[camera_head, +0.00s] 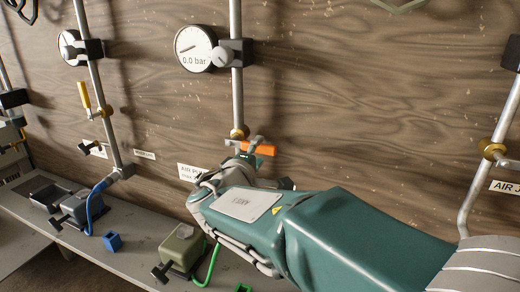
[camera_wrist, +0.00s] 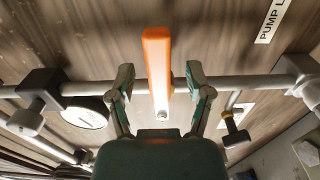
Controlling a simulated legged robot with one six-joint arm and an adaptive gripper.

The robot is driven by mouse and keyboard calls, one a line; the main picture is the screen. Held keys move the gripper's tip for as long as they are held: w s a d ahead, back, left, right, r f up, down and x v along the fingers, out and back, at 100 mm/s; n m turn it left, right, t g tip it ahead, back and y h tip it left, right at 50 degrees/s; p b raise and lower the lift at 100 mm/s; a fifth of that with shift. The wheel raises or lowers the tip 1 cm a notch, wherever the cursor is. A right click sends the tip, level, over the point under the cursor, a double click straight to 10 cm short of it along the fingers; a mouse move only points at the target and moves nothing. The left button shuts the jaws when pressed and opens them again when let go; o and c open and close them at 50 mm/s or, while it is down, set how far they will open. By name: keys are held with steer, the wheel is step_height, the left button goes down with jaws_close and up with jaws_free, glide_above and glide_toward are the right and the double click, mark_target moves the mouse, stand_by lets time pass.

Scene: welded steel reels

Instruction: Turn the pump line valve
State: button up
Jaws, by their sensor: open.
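The valve has an orange lever handle (camera_head: 264,150) set crosswise to its steel pipe (camera_head: 237,95), just below a brass fitting. In the wrist view the orange handle (camera_wrist: 157,62) stands between the two fingers of my gripper (camera_wrist: 160,76), which are open, with a gap on each side. A label reading "PUMP L", cut off by the frame edge (camera_wrist: 270,24), shows in the wrist view. In the head view my gripper (camera_head: 252,146) is at the handle, its fingers mostly hidden behind my wrist.
A round gauge (camera_head: 194,48) reading 0.0 bar sits higher on the pipe. At left, another pipe carries a yellow handle (camera_head: 84,95) lying along it. A green-grey box (camera_head: 182,248) and a blue block (camera_head: 113,242) are on the ledge below. Another pipe (camera_head: 490,150) is at right.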

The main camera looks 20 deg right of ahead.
steer(key=shift+x, duration=0.9)
steer(key=shift+a, duration=0.1)
steer(key=shift+c, duration=1.2)
jaws_close()
